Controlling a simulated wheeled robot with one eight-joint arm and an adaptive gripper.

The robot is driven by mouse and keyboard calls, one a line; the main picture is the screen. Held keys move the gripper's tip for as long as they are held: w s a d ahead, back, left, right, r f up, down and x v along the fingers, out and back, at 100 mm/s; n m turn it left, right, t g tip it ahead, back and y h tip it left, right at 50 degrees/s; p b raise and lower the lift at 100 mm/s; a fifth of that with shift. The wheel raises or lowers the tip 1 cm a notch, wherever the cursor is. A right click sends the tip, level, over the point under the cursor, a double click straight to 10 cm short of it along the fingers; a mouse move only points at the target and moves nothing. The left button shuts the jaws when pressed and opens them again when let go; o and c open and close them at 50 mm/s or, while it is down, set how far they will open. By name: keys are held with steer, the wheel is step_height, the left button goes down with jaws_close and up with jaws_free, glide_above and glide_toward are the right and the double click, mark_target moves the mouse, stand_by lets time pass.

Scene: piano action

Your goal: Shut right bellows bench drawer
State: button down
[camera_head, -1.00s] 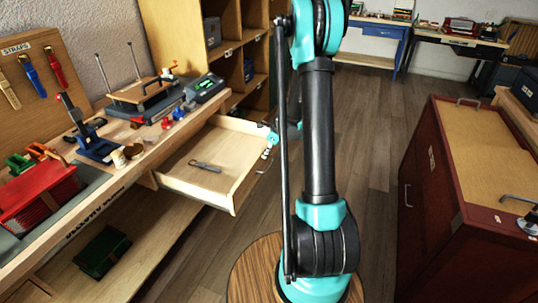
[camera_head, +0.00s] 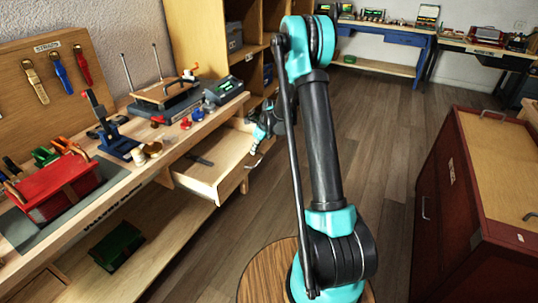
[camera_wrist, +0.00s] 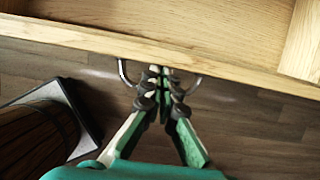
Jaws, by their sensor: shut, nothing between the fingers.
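The right bench drawer (camera_head: 208,187) is pale wood and stands partly open under the workbench's right end, with a dark tool (camera_head: 199,160) lying inside. My gripper (camera_head: 254,150) is at the drawer's front in the head view. In the wrist view, my gripper (camera_wrist: 160,72) is shut and empty, its fingertips against or very close to the drawer's front panel (camera_wrist: 80,38). They sit between the two ends of the curved metal handle (camera_wrist: 124,72). The fingers hide the handle's middle. I cannot tell whether they touch the panel.
The workbench (camera_head: 125,185) carries a red bellows (camera_head: 55,188), clamps and a press. A green box (camera_head: 117,246) lies on its lower shelf. A shelf unit (camera_head: 245,60) stands behind the drawer.

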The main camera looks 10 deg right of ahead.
steer(key=w+a, duration=1.2)
steer(key=a, duration=0.4)
steer(key=shift+w+a, duration=0.15)
steer(key=shift+a, duration=0.25)
steer(key=shift+d, duration=0.1)
